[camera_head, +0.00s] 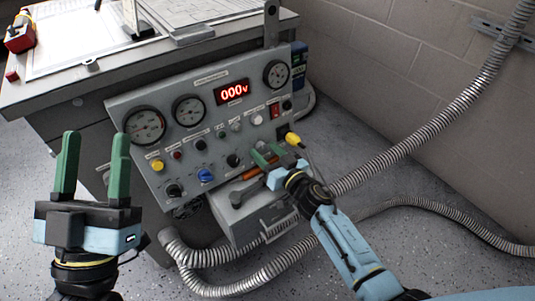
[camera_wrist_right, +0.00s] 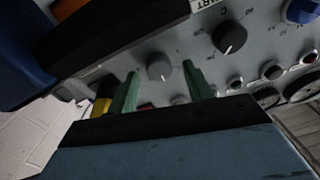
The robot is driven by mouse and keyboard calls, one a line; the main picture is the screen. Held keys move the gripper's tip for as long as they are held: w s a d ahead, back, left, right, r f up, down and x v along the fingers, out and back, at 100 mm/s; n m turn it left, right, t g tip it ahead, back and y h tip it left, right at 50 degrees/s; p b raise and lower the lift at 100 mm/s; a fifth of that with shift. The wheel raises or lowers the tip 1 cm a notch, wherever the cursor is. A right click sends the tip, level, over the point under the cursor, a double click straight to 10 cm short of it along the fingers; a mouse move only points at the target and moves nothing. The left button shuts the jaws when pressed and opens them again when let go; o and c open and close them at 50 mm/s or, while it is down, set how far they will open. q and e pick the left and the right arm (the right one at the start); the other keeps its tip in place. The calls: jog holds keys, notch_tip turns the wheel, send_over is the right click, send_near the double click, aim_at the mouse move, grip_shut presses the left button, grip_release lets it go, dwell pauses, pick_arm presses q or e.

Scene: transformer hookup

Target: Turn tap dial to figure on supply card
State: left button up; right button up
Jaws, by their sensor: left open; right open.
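The grey control panel (camera_head: 215,105) carries several knobs; I cannot tell which is the tap dial. A blue knob (camera_head: 205,175) and a black knob (camera_head: 233,160) sit along its lower part. My right gripper (camera_head: 264,152) is open and empty at the panel's lower right. In the right wrist view its green fingers (camera_wrist_right: 160,70) stand apart on either side of a small dark knob (camera_wrist_right: 158,69), with contact unclear. A larger dark knob (camera_wrist_right: 229,38) is beside them. My left gripper (camera_head: 96,136) is open and empty, left of the panel. I cannot make out the supply card.
The red display (camera_head: 232,92) reads 000v. Round gauges (camera_head: 145,125) sit left of it. A white sheet (camera_head: 85,45) lies on the bench top. A grey box (camera_head: 250,208) juts out below the panel. Corrugated conduit (camera_head: 440,115) runs at right and over the floor.

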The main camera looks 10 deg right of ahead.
jog(key=c, duration=1)
jog(key=shift+o, duration=0.2)
